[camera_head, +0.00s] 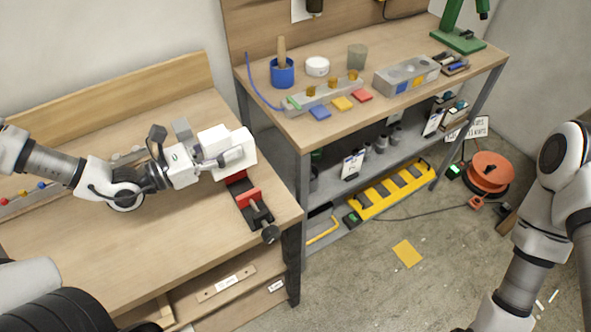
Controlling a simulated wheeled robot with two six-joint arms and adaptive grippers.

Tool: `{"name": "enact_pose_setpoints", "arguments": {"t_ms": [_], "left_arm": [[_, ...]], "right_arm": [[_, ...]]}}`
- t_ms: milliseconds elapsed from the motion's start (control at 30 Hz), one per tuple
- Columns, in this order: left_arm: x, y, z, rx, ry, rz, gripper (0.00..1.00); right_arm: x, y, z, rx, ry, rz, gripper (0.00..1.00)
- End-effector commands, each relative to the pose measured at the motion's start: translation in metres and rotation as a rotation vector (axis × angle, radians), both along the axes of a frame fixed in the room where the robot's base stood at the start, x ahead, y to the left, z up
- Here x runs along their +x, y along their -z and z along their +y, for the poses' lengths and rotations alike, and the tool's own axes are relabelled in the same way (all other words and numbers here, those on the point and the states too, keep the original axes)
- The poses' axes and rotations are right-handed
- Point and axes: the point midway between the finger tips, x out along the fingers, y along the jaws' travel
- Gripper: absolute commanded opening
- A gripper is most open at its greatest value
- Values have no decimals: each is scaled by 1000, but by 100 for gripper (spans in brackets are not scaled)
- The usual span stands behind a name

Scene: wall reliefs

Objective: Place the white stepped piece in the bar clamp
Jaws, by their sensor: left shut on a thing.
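My left gripper (228,156) is shut on the white stepped piece (244,142). The dark finger linkages and pale finger parts cover some of the piece. The bar clamp (246,197), red and black with a dark screw end, lies near the right edge of the left workbench. The held piece is over the clamp's far end and hides that part. I cannot tell whether the piece touches the clamp. My right arm shows at the right edge, but its gripper is out of view.
The left workbench (110,245) is mostly clear in front of the clamp. A rail with coloured knobs (40,186) lies behind my left arm. The second bench (330,125) holds a blue cup (283,74), coloured blocks and a grey box (405,76).

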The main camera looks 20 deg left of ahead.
Motion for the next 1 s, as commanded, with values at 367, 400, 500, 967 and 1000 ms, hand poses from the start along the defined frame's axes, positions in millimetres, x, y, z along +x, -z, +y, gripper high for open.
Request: {"name": "enact_pose_setpoints", "arguments": {"t_ms": [367,400,500,967,1000], "left_arm": [[3,57,4,0,-7,4,0],[3,62,4,0,-7,6,0],[2,82,4,0,-6,6,0],[3,101,5,-4,-10,0,0],[3,102,5,-4,-10,0,0]], "right_arm": [[-1,22,0,0,-2,1,40],[-1,24,0,0,-2,1,40],[0,29,0,0,-1,1,40],[0,35,0,0,-1,0,40],[0,36,0,0,-1,0,40]]}}
